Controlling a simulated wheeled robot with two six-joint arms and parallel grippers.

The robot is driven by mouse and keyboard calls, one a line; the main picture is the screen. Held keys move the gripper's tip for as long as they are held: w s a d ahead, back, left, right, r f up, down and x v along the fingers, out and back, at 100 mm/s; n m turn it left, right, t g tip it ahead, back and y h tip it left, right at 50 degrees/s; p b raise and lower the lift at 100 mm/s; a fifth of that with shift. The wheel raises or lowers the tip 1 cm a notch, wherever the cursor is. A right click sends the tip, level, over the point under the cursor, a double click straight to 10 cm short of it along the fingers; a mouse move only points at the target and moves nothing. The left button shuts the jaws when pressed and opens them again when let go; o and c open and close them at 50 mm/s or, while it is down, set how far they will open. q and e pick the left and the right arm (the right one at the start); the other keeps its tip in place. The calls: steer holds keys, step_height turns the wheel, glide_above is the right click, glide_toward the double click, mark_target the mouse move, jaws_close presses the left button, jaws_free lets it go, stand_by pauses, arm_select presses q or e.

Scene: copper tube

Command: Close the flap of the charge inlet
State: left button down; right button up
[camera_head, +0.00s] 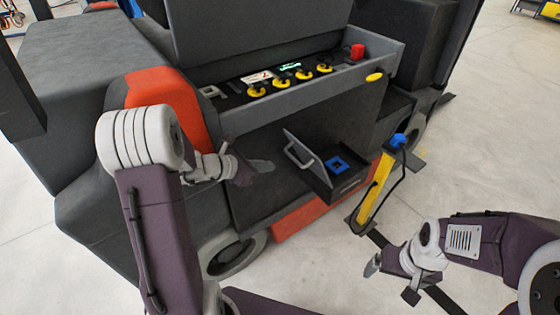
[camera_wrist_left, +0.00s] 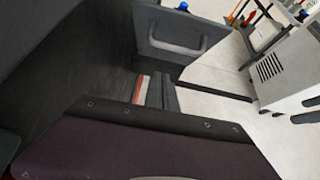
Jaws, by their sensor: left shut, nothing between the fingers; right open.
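The charge inlet flap (camera_head: 306,158) is a dark panel with a grey bar handle. It stands open and tilted up at the left side of the inlet recess on the dark vehicle's side. The blue charge inlet (camera_head: 337,163) is exposed to its right. My left gripper (camera_head: 264,167) is shut and empty, left of the flap and apart from it. The left wrist view shows the flap (camera_wrist_left: 180,28) and its handle beyond my left fingers (camera_wrist_left: 160,88). My right gripper (camera_head: 390,281) is open and empty, low at the right, away from the flap.
A yellow charging post (camera_head: 375,190) with a blue plug (camera_head: 398,140) and black cable stands right of the inlet. Above is a shelf with yellow knobs (camera_head: 282,84) and a red button (camera_head: 357,51). Open floor (camera_head: 485,140) lies to the right.

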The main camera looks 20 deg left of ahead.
arm_select(q)
steer(key=shift+w+d, duration=0.85)
steer(key=shift+w, duration=0.25)
steer(key=shift+w+d, duration=0.8)
steer(key=shift+w, duration=0.25)
steer(key=shift+p, duration=0.3)
